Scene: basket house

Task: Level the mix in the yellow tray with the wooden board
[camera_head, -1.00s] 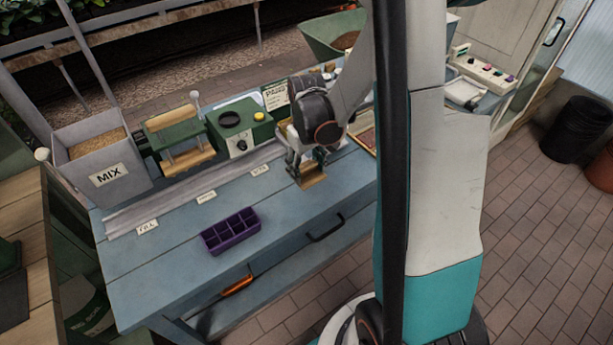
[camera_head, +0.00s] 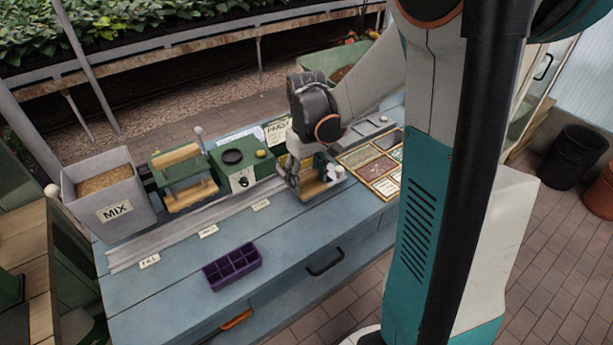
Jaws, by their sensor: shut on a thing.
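My gripper (camera_head: 310,178) is over the back right part of the blue bench, shut on the wooden board (camera_head: 312,190). The board is a small light-wood piece low between the fingers, near the bench top. I cannot tell whether it touches anything below. A little yellow (camera_head: 283,162) shows just left of and behind the gripper; it may be an edge of the yellow tray, which my gripper and arm mostly hide. The mix inside that tray cannot be seen. A grey bin labelled MIX (camera_head: 113,192) stands at the bench's left end, filled with brown mix.
A purple tray with several cells (camera_head: 232,267) sits at the front of the blue bench (camera_head: 180,285). A green press (camera_head: 182,178) and a green box with a black dial (camera_head: 240,160) stand behind a grey rail. A framed panel (camera_head: 374,168) lies right of my gripper. The bench front is mostly clear.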

